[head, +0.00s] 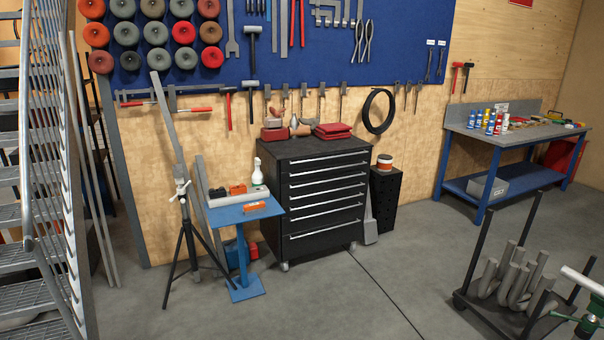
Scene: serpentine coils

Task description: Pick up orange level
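A small orange block-shaped item (255,207), which looks like the orange level, lies near the front edge of a small blue pedestal table (235,217). Behind it on the same table is a long pale grey tray or bar (225,201) with black and orange items (237,189) on it. A white spray bottle (257,172) stands at the table's back right. The orange item is small in the picture, so its details are hard to tell. Neither of my grippers is in view.
A black tripod (188,238) stands just left of the blue table, and a black drawer cabinet (315,195) is behind it on the right. Metal stairs (45,170) rise at the left. A cart of bent pipes (515,280) is at the front right. The middle floor is clear.

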